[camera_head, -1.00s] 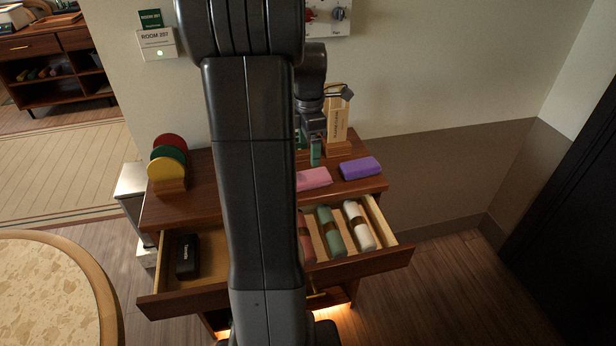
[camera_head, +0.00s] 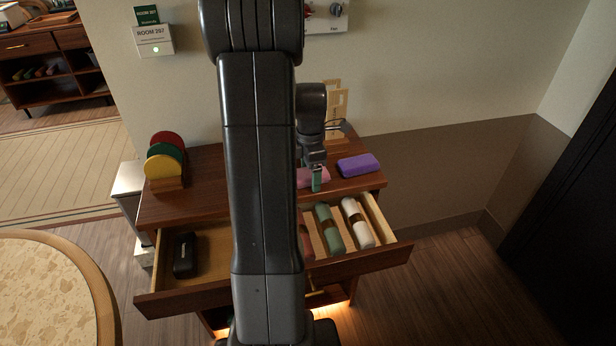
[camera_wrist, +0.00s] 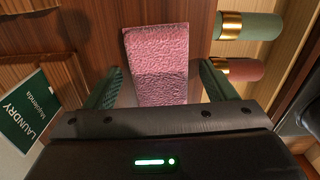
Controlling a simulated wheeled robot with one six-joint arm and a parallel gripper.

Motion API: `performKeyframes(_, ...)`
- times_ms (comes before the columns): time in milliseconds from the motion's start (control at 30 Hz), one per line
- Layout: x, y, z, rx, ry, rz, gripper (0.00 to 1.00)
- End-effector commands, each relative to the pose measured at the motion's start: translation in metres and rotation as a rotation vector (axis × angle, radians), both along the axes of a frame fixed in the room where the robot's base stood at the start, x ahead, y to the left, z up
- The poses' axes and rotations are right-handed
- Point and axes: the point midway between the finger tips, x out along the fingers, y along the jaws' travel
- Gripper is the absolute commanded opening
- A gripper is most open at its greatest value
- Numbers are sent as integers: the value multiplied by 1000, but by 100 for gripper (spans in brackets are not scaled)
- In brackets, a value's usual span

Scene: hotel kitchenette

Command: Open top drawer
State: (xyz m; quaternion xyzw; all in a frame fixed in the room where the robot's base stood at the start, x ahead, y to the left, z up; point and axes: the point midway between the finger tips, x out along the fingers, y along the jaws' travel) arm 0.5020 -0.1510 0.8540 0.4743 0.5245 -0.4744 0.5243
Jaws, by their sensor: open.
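The top drawer (camera_head: 360,266) of the wooden cabinet (camera_head: 208,205) is pulled well out in the head view. It holds a black case (camera_head: 185,255) at the left and rolled green (camera_head: 330,230) and white (camera_head: 358,223) cloths at the right. My gripper (camera_head: 316,184) hangs over the cabinet top, behind the drawer, at a pink folded cloth (camera_head: 312,177). In the wrist view my gripper (camera_wrist: 160,88) is open, with the pink cloth (camera_wrist: 157,60) between its fingers. I cannot tell whether the fingers touch it. My arm hides the drawer's middle.
A purple cloth (camera_head: 358,165) lies on the cabinet top at right. Coloured discs in a stand (camera_head: 166,160) are at left. A wooden stand (camera_head: 337,105) is behind my gripper. A round table (camera_head: 50,290) is at front left. Floor at right is clear.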

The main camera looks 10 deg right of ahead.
Motion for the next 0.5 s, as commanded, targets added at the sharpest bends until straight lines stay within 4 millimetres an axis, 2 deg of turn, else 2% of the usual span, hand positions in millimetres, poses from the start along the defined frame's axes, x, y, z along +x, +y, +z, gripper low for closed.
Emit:
performKeyframes(33,0,0,0,0,0,0,76)
performKeyframes(267,0,0,0,0,0,0,31)
performKeyframes(333,0,0,0,0,0,0,30)
performKeyframes(367,0,0,0,0,0,0,26)
performKeyframes(500,0,0,1,0,-1,0,26)
